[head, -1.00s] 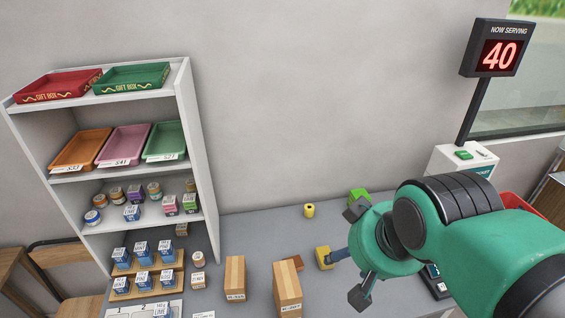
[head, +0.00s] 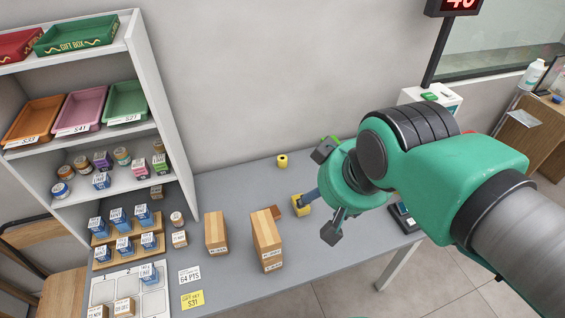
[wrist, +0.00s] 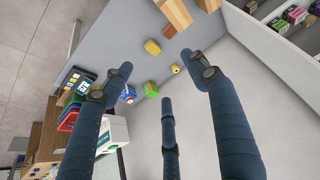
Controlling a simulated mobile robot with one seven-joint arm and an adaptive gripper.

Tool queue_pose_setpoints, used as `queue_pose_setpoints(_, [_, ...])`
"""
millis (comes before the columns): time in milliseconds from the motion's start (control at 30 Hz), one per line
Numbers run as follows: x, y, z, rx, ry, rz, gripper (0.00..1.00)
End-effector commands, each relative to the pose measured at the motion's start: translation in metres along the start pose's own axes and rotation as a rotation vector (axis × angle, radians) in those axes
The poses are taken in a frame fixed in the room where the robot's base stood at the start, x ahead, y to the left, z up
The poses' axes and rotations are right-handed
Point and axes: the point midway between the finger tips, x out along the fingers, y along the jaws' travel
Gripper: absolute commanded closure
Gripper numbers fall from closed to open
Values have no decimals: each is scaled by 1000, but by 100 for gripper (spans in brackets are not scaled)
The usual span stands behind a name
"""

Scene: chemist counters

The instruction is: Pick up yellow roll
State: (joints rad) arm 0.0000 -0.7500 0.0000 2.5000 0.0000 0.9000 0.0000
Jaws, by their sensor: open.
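The yellow roll (head: 282,161) stands upright on the grey counter near the back wall, with a dark hole in its top. It also shows in the wrist view (wrist: 176,69), between my spread fingers and beyond their tips. My gripper (head: 322,200) is open and empty, to the right of the roll and nearer the camera in the head view. In the wrist view my gripper (wrist: 160,85) has its fingers wide apart. A yellow block (head: 300,205) sits on the counter, partly behind one finger in the head view. The roll is apart from my fingers.
Wooden blocks (head: 266,240) stand on the counter to the left. A shelf (head: 178,178) with trays and jars rises at left. A ticket machine (head: 432,99) stands at back right.

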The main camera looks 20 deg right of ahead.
Motion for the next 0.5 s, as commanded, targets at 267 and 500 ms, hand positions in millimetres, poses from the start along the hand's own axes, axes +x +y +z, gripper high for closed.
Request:
queue_pose_setpoints(267, [0,0,-4,0,-3,0,41])
queue_pose_setpoints(500, [1,2,-31,-2,-24,2,41])
